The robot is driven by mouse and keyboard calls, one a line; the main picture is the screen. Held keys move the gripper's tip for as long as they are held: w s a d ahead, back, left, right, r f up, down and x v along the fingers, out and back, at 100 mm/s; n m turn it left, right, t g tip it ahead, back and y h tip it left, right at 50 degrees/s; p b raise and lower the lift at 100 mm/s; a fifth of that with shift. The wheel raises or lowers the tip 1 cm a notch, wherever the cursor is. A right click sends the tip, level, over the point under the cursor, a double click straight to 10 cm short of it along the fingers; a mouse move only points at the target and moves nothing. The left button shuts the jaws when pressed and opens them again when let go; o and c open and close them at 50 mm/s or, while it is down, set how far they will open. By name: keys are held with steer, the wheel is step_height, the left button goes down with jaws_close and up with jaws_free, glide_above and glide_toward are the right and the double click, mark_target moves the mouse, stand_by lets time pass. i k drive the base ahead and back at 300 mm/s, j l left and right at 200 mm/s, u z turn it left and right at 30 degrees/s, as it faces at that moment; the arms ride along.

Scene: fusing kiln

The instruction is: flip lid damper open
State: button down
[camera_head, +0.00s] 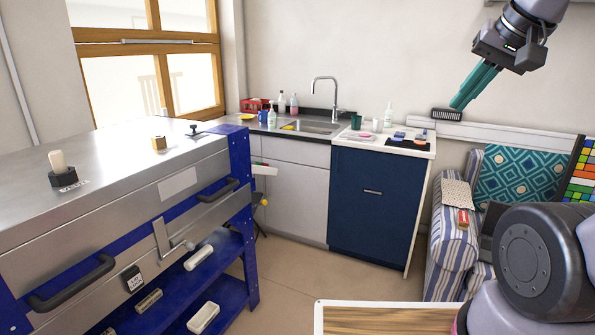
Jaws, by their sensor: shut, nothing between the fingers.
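The kiln (100,175) fills the left, a steel box on a blue frame, with its lid down. On the lid stands a black block with a pale upright knob (57,161); a small label with unreadable print lies beside it. A brass-coloured block (158,143) and a small black fitting (194,130) sit farther back on the lid. I cannot tell which of these is the damper. My gripper (458,106) has teal fingers, shut and empty. It is raised at the upper right, far from the kiln lid and touching nothing there.
Black handles (72,284) and a front latch (165,240) stick out from the kiln front. A sink counter (310,135) and a blue cabinet (372,200) stand at the back. A striped armchair (450,240) is at right, a wooden-topped surface (390,320) in front. Floor is clear between.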

mark_target(195, 132)
steer(key=i+l+u, duration=0.15)
steer(key=i+u, duration=0.25)
steer(key=i, duration=0.2)
steer(key=i+l+u, duration=0.45)
steer(key=i, duration=0.15)
steer(key=i+l+u, duration=0.55)
steer(key=i+l, duration=0.25)
steer(key=i, duration=0.25)
steer(key=i+l+u, duration=0.1)
steer(key=i+l, duration=0.4)
steer(key=i, duration=0.1)
